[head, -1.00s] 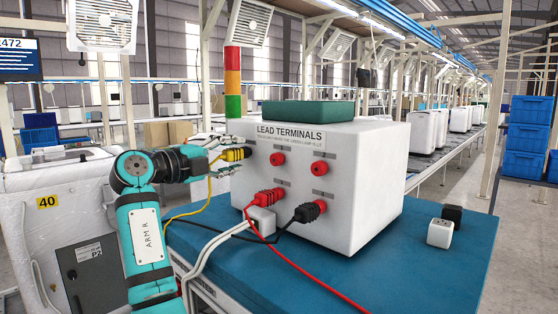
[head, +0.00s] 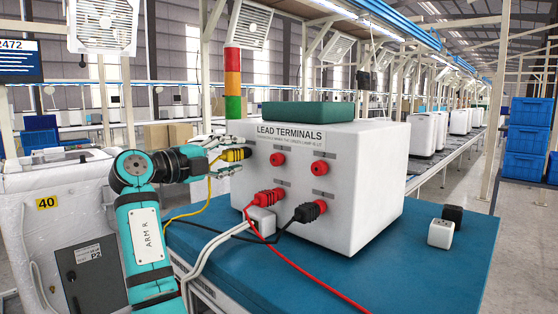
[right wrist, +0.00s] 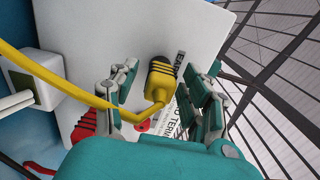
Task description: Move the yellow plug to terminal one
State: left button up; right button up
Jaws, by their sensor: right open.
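The yellow plug (head: 235,155), with a black ridged end and a yellow cable, is at the left side of the front of the white LEAD TERMINALS box (head: 365,190). My right gripper (head: 226,155) is open, with its fingers around the plug. In the right wrist view the plug (right wrist: 161,80) shows between the spread fingers (right wrist: 165,95), with gaps at both sides. I cannot tell whether its tip sits in a terminal. Two red sockets, an upper left one (head: 277,159) and an upper right one (head: 319,168), are empty. My left gripper is not in view.
A red plug (head: 265,199) and a black plug (head: 309,211) are at the lower terminals, with cables trailing forward. A green tray (head: 308,110) lies on the box. A red, orange and green lamp stack (head: 233,82) stands behind.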

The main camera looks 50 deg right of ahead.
aim_at(224, 156)
jog(key=shift+b, duration=0.3)
grip_shut()
dwell(0.4)
jog(key=shift+a+f, duration=0.1)
jog(key=shift+a, duration=0.15)
jog(key=shift+w+a+b, duration=0.15)
jog(key=shift+a+b, duration=0.15)
jog(key=shift+a, duration=1.1)
jog(key=shift+w+a+b, duration=0.15)
jog(key=shift+a+b, duration=0.15)
jog(key=shift+a, duration=1.05)
